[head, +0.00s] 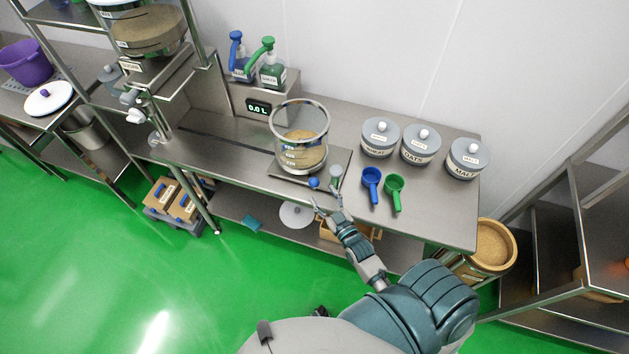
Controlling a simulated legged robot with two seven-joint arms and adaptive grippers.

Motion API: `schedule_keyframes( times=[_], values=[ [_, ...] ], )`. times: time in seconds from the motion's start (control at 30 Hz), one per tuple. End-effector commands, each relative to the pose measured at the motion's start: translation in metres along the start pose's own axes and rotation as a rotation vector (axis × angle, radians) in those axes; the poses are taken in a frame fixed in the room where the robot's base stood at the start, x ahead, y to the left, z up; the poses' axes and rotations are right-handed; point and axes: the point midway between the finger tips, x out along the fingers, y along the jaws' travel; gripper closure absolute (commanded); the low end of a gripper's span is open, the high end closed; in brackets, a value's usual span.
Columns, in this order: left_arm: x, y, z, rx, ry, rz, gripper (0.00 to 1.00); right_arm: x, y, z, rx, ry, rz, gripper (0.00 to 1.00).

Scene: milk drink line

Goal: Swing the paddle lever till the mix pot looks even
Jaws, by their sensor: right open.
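The mix pot (300,133), a clear round vessel with a metal rim, stands on a flat plate on the steel counter. Tan-brown contents fill its lower part; streaks or layers are too small to tell. A blue ball knob (314,182) sits low at the pot's front, and a grey round knob (335,171) is to its right. I cannot tell for sure which one belongs to the paddle lever. My right gripper (327,203) is open and empty at the counter's front edge, just below the knobs, with no clear contact. My left gripper is not in view.
Blue (371,183) and green (394,190) scoops lie right of the pot. Grey-lidded jars (380,136) stand behind them. Two pump bottles (272,74) and a display reading 0.0 L (259,107) are behind the pot. A hopper stand (150,75) rises at left.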

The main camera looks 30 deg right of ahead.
Motion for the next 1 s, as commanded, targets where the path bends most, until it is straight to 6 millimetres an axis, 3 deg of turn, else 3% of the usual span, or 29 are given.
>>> schedule_keyframes(
  times=[0.1,0.3,0.73,0.9,1.0],
  values=[
    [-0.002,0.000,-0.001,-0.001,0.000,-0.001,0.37,0.028,0.000,-0.001,0.000,0.002,0.000,0.37],
    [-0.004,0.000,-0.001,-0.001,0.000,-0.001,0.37,0.057,0.001,0.000,0.001,0.001,0.000,0.37],
    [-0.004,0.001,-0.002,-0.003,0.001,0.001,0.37,0.067,0.001,0.001,0.001,-0.001,0.000,0.37],
    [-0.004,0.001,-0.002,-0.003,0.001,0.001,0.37,0.067,0.001,0.001,0.000,-0.001,0.000,0.80],
    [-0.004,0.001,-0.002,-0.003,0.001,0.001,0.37,0.067,0.001,0.001,0.000,0.000,0.000,1.00]
  ],
)
